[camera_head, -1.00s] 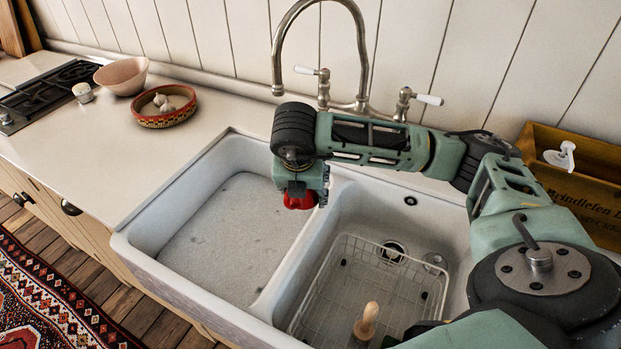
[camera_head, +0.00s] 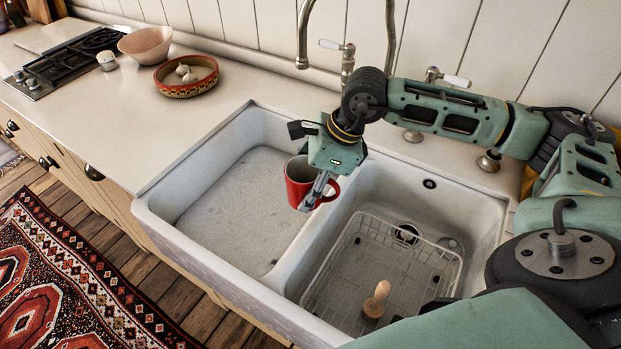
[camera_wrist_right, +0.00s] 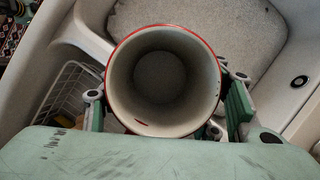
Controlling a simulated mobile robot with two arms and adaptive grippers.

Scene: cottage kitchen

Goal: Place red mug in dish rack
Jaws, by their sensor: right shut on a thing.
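The red mug (camera_head: 297,176) has a pale inside and is held over the sink divider, near the left basin. Its handle shows on the right. My right gripper (camera_head: 318,193) is shut on it. In the right wrist view the mug (camera_wrist_right: 162,75) opens toward the camera, with fingers of my right gripper (camera_wrist_right: 167,105) at both sides. The white wire dish rack (camera_head: 345,285) stands in the right basin, to the right of and below the mug. Its edge also shows at the left of the right wrist view (camera_wrist_right: 68,88). My left gripper is not in view.
A brush-like thing with a wooden handle (camera_head: 377,298) stands in the rack's front part; much of the rack is free. The sink divider (camera_head: 300,255) separates the basins. The tap (camera_head: 303,40) rises behind. A patterned bowl (camera_head: 187,77) with garlic is on the counter.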

